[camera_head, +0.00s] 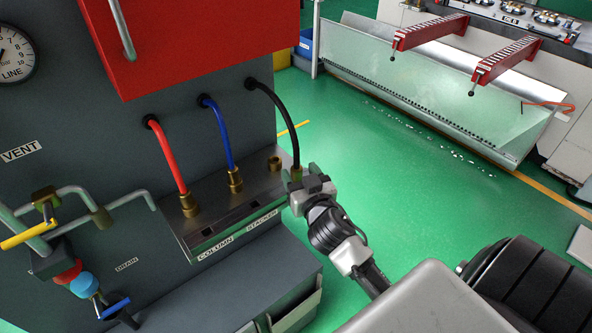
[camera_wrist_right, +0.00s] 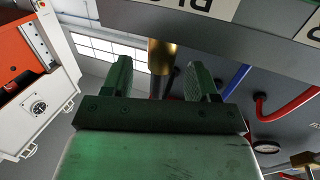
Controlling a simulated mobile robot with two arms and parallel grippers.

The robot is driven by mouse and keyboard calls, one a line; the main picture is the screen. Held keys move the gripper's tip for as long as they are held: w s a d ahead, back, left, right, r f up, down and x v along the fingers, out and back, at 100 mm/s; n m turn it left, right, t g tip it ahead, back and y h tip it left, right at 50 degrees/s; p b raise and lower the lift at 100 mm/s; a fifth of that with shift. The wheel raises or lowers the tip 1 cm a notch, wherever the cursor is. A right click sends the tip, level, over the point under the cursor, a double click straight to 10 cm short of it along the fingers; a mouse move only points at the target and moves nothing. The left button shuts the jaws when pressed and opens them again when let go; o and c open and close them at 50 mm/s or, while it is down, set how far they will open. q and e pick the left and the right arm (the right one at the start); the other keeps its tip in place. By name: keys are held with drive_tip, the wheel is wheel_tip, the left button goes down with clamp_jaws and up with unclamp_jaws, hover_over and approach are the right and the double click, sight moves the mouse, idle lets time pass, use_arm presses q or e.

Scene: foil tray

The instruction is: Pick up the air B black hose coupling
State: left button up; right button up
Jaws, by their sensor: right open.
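The black hose (camera_head: 275,97) leaves the grey panel and curves down to my right gripper (camera_head: 306,181), at the right end of the metal ledge. In the right wrist view, its brass coupling (camera_wrist_right: 161,56) sits upright in the picture between the two fingers of my right gripper (camera_wrist_right: 158,68), with the black hose (camera_wrist_right: 157,87) below it. The fingers are open, with a gap showing on each side of the coupling. In the head view the gripper hides most of this coupling. My left gripper is not in view.
The red hose (camera_head: 167,157) and blue hose (camera_head: 219,132) end in brass couplings on the ledge (camera_head: 262,198). A bare brass fitting (camera_head: 274,163) stands beside the black hose. Pipes and a yellow handle (camera_head: 18,240) are at left. Green floor (camera_head: 420,200) is open at right.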

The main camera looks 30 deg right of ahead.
drive_tip(key=p+x, duration=0.1)
drive_tip(key=x, duration=0.3)
drive_tip(key=shift+w+f, duration=0.15)
drive_tip(key=shift+c, duration=0.2)
drive_tip(key=c, duration=1)
